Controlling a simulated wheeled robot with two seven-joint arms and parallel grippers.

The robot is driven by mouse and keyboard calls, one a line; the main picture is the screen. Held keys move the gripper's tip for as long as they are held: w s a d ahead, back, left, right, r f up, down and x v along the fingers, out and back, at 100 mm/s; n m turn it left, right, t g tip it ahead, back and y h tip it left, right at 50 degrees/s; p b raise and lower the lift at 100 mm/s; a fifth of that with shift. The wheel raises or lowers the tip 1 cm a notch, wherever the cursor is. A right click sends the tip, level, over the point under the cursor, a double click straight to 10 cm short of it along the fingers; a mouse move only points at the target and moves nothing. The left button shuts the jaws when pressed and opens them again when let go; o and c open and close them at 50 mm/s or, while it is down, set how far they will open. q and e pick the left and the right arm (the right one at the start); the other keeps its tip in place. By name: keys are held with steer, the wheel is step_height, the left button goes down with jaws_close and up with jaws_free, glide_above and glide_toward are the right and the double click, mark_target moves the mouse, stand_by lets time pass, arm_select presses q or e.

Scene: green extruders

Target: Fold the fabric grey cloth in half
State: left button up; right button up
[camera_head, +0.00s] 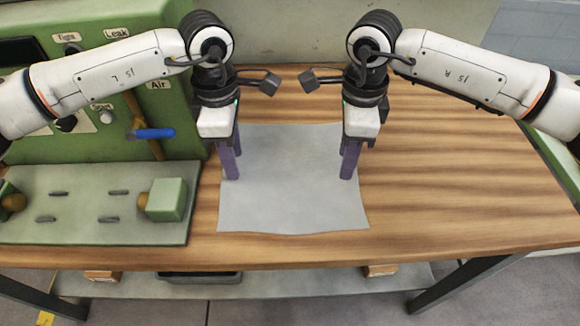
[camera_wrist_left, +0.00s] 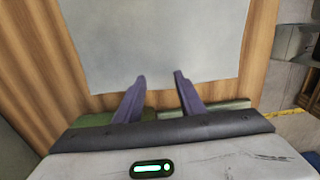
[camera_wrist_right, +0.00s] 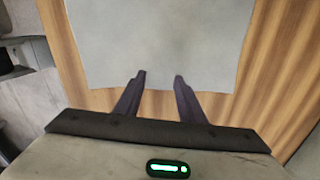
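The grey cloth (camera_head: 290,195) lies flat and spread out on the wooden table, roughly rectangular with a slightly wavy near edge. My left gripper (camera_head: 231,178) points down at the cloth's left edge. In the left wrist view its purple fingers (camera_wrist_left: 160,80) are apart with nothing between them, near the cloth's edge (camera_wrist_left: 155,40). My right gripper (camera_head: 349,177) points down at the cloth's right side. In the right wrist view its fingers (camera_wrist_right: 159,76) are apart and empty, close to the cloth's edge (camera_wrist_right: 160,35). I cannot tell whether the fingertips touch the cloth.
A green machine (camera_head: 100,110) with a blue-handled lever (camera_head: 152,133) stands at the left. Its green base plate (camera_head: 95,230) carries a block (camera_head: 166,200) and lies beside the cloth. The wooden table (camera_head: 450,190) is clear right of the cloth. A lower shelf (camera_head: 300,283) sits below.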

arm_select(q)
steer(key=shift+f, duration=0.35)
arm_select(e)
steer(key=shift+f, duration=0.4)
arm_select(q)
steer(key=shift+f, duration=0.2)
arm_select(e)
steer(key=shift+f, duration=0.15)
arm_select(q)
steer(key=shift+c, duration=0.5)
arm_select(e)
steer(key=shift+c, duration=0.5)
arm_select(q)
jaws_close()
arm_select(e)
jaws_close()
arm_select(q)
steer(key=shift+r, duration=0.1)
